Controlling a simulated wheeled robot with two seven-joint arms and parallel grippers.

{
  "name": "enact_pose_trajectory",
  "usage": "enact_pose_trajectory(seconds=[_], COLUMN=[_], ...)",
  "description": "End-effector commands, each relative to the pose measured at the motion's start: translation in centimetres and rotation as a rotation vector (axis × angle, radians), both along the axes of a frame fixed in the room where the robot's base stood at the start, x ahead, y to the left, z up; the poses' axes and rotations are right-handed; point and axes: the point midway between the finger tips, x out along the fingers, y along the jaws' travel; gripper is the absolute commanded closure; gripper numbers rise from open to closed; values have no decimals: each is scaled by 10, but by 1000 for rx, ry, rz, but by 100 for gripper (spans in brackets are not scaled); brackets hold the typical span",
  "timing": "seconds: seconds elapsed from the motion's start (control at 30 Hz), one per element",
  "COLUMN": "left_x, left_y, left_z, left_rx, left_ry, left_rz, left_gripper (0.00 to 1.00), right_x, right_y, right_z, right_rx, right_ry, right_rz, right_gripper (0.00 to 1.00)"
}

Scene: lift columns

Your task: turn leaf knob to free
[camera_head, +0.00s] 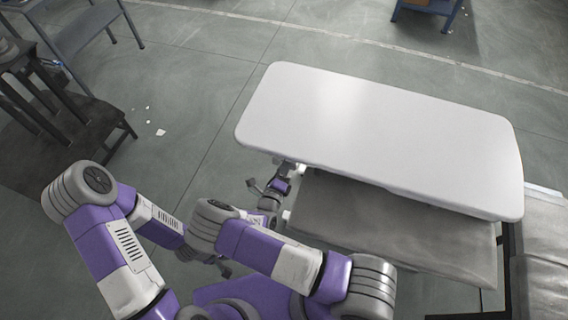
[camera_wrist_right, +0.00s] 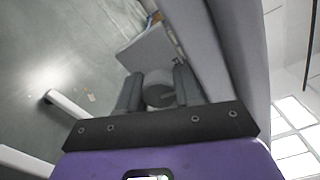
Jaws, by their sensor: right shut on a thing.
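A grey round knob (camera_wrist_right: 158,90) sits between the two dark fingers of my right gripper (camera_wrist_right: 158,88) in the right wrist view. The gripper is shut on it. In the head view my right gripper (camera_head: 289,168) is at the left end of the white-topped table (camera_head: 380,130), just under the edge of the top. The knob is mostly hidden there by the gripper and the tabletop. A grey leaf (camera_head: 395,228) hangs below the near long edge of the top. My left gripper (camera_head: 223,268) is low, partly hidden behind my arm, and its fingers are unclear.
A small white end piece (camera_head: 286,215) sticks out near the leaf's left edge. A grey padded surface (camera_head: 540,250) stands at the right. A dark bench (camera_head: 70,140) is at the left. The floor (camera_head: 190,90) between bench and table is mostly clear, with small white scraps.

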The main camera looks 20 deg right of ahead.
Motion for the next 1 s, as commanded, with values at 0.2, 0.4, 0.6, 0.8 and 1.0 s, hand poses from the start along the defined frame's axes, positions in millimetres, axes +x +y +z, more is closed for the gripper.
enact_pose_trajectory(seconds=[0.2,0.4,0.6,0.8,1.0], left_x=[0,0,0,0,0], left_y=[0,0,0,0,0], left_z=[5,7,8,8,8], left_rx=[0,0,0,0,0], left_ry=[0,0,0,0,0], left_rz=[0,0,0,0,0], left_gripper=[57,57,57,57,57], right_x=[-1,-1,-1,-1,-1], right_y=[-1,-1,-1,-1,-1], right_z=[0,-1,-1,-1,-1], right_rx=[-97,-144,-161,-162,-161], right_ry=[69,101,113,114,113], right_rz=[-1,-1,-2,-2,-2], right_gripper=[96,96,97,97,56])
